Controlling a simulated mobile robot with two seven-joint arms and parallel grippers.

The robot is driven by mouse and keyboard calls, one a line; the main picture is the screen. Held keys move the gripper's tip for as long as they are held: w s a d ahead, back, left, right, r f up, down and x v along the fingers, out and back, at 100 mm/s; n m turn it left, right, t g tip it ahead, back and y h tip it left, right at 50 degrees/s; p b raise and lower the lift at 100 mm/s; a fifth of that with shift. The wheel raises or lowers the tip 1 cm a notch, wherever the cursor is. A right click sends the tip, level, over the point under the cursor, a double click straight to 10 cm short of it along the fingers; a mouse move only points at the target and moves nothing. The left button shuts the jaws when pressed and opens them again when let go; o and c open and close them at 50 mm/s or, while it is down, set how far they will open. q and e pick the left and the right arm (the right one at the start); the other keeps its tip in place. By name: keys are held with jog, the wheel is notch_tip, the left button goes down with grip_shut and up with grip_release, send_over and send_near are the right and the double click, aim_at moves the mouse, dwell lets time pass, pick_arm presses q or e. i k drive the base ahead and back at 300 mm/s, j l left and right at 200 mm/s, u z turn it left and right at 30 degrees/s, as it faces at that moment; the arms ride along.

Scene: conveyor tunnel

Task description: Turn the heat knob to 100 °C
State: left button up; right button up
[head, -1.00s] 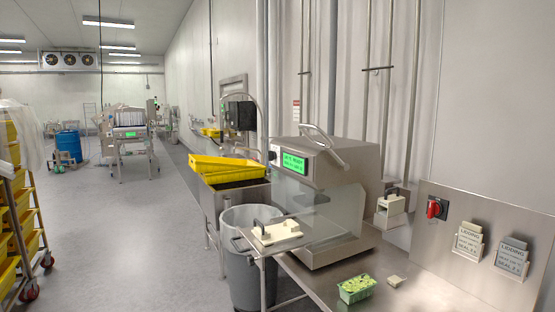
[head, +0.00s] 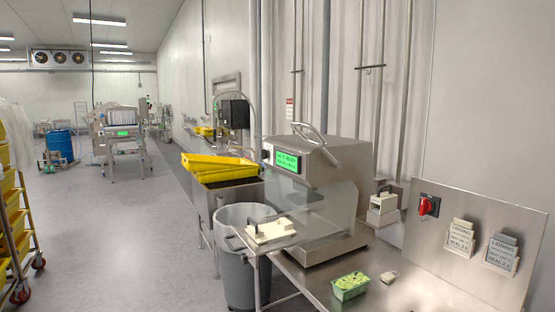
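A steel sealing machine (head: 345,160) stands on a steel bench, with a lit green display (head: 288,160) on its front. A small dark knob (head: 265,155) sits at the display's left edge; its markings and pointer are too small to read. The display text is also too small to read clearly. A red rotary switch (head: 428,206) on a black plate is on the upright steel panel at right. I cannot tell any temperature scale on it. Neither of my grippers is in view.
A green-topped tray (head: 350,287) and a small pale block (head: 389,277) lie on the bench (head: 315,275). A cream plate with a dark handle (head: 270,232) is at the machine's left. A grey bin (head: 240,270) stands below. Open floor (head: 120,230) lies at left.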

aim_at(265, 154)
jog(key=i+j+z, duration=0.2)
jog(key=i+j, duration=0.25)
jog(key=i, duration=0.15)
jog(key=i+j+z, duration=0.15)
jog(key=i+j, duration=0.35)
jog(key=i+j+z, duration=0.2)
jog(key=i+j, duration=0.4)
jog(key=i+j+z, duration=0.2)
jog(key=i+j, duration=0.25)
jog(key=j, duration=0.2)
